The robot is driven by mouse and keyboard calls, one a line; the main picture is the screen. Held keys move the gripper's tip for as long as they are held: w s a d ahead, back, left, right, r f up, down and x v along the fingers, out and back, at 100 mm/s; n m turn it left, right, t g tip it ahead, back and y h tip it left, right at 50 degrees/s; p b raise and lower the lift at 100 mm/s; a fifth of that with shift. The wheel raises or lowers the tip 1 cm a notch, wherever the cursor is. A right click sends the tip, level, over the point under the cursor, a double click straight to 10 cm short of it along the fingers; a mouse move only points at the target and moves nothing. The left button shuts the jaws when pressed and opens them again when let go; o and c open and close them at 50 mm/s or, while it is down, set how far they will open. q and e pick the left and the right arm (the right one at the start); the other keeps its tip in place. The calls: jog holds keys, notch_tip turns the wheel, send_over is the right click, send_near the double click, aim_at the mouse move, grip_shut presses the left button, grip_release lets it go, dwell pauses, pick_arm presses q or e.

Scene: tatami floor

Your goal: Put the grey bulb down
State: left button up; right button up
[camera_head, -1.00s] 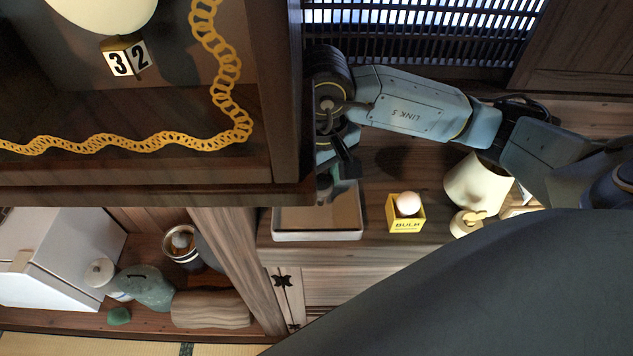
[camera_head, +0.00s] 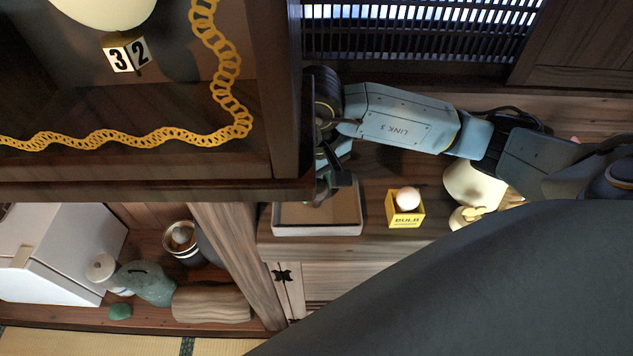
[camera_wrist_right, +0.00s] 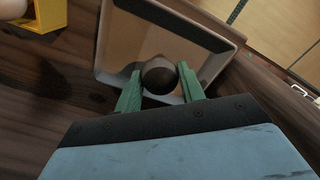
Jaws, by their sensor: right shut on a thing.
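In the right wrist view, the grey bulb (camera_wrist_right: 159,75) is a dark round thing between the two green fingers of my right gripper (camera_wrist_right: 160,80). The gripper is shut on it. Behind the bulb is a shallow tray (camera_wrist_right: 117,45) with a pale rim and brownish floor. The bulb cannot be made out there. Whether the bulb touches the tray floor I cannot tell. My left gripper is not in view.
A yellow bulb box (camera_head: 405,219) with a pale bulb (camera_head: 408,198) stands right of the tray. A cream pot (camera_head: 470,184) is further right. A dark wooden cabinet (camera_head: 277,100) rises close left of my gripper. A white box (camera_head: 60,260) stands lower left.

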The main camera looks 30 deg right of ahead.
jog(key=o, duration=0.8)
jog(key=shift+c, duration=0.2)
jog(key=shift+r+p, duration=0.3)
jog(key=shift+p, duration=0.2)
notch_tip(320, 180, up, 12)
jog(key=shift+b, duration=0.45)
jog(key=shift+f, duration=0.1)
